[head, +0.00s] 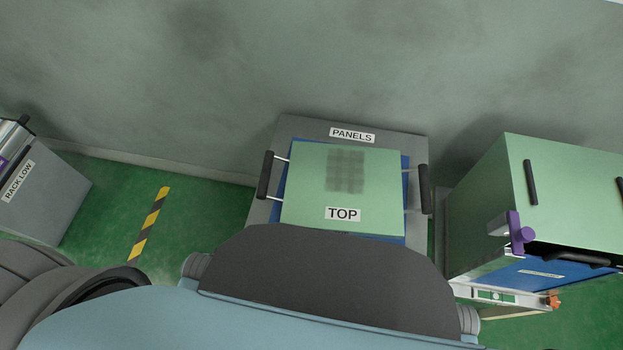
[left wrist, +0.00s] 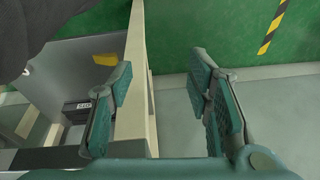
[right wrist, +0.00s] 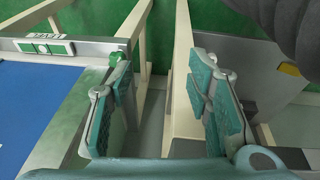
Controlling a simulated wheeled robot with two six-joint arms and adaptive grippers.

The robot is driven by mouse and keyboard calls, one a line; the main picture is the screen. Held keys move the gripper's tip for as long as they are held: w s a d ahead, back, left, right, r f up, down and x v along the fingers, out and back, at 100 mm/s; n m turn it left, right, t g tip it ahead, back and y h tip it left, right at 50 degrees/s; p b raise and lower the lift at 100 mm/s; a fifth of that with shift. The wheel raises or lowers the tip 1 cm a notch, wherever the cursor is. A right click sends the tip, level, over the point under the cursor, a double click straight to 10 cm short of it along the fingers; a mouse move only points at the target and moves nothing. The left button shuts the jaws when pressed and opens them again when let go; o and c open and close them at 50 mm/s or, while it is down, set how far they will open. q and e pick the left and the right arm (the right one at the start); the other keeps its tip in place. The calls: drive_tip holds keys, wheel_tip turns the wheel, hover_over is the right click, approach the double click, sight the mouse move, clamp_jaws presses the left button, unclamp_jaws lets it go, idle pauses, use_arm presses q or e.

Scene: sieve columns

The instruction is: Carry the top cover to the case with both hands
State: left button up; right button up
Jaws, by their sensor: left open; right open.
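The top cover (head: 300,195) is a flat green panel marked TOP with a dark vent grid. It lies on a blue mat (head: 408,228) on the grey PANELS stand (head: 300,128). A black bar handle stands at its left side (head: 265,175) and another at its right side (head: 424,189). A green case-like housing (head: 570,185) stands at the right. My left gripper (left wrist: 160,82) is open and empty in the left wrist view. My right gripper (right wrist: 162,82) is open and empty in the right wrist view. Neither gripper shows in the head view; both are apart from the cover.
The housing carries black handles and a purple latch (head: 520,234), with a blue surface (head: 545,272) below. A grey RACK LOW unit (head: 50,195) stands at the left. Green floor with a yellow-black stripe (head: 148,227) lies between it and the stand. A wall is behind.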

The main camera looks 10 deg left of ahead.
use_arm(q)
drive_tip(key=w+d+r, duration=0.1)
drive_tip(key=w+r, duration=0.1)
drive_tip(key=r, duration=0.5)
drive_tip(key=w+d+r, duration=0.1)
drive_tip(key=w+r, duration=0.1)
drive_tip(key=r, duration=0.4)
use_arm(e)
drive_tip(key=w+a+r+t, duration=0.1)
drive_tip(key=w+r, duration=0.2)
drive_tip(key=r, duration=1.1)
use_arm(q)
wheel_tip(320, 180, up, 10)
drive_tip(key=r+n+g+h, duration=0.1)
drive_tip(key=n+g+h, duration=0.1)
drive_tip(key=h, duration=0.1)
hover_over(265, 167)
drive_tip(key=a, duration=0.3)
use_arm(e)
drive_tip(key=y, duration=0.4)
approach(428, 192)
wheel_tip(428, 192, up, 3)
drive_tip(key=s, duration=0.2)
use_arm(q)
drive_tip(key=shift+d+f, duration=0.25)
use_arm(e)
drive_tip(key=shift+w+d+f+t, duration=0.15)
drive_tip(key=shift+w+t, duration=0.05)
drive_tip(key=shift+t, duration=0.1)
